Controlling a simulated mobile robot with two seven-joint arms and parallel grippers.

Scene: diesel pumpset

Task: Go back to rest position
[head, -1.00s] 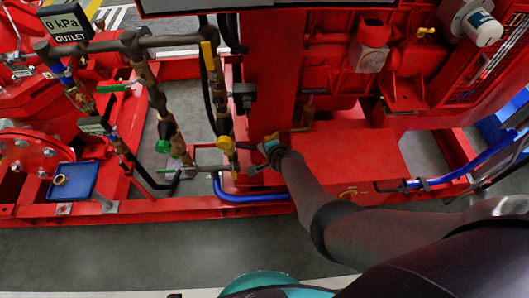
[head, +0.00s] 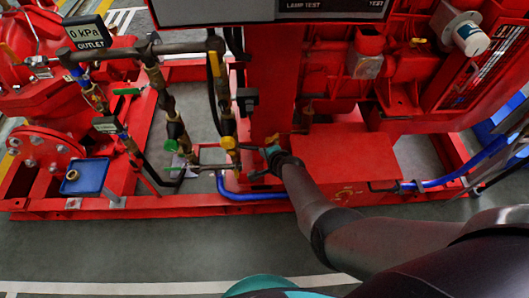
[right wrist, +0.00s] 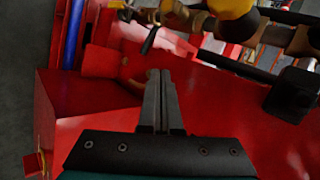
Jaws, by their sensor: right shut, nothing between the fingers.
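My right arm comes in from the lower right in the head view. Its gripper (head: 253,163) is beside the pipework, just right of a yellow valve part (head: 229,143) and in front of the red pumpset frame (head: 345,157). In the right wrist view the two dark fingers (right wrist: 160,100) lie together with nothing between them, over red metal. A yellow part (right wrist: 232,14) and brass fittings show beyond the fingertips. Whether the fingers touch anything is unclear. My left gripper is not in view.
A blue tray (head: 84,178) with a small ring stands on the left of the skid. Vertical pipes with valves (head: 172,110) and a blue hose (head: 250,195) are close to the right gripper. Grey floor (head: 150,250) in front of the skid is clear.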

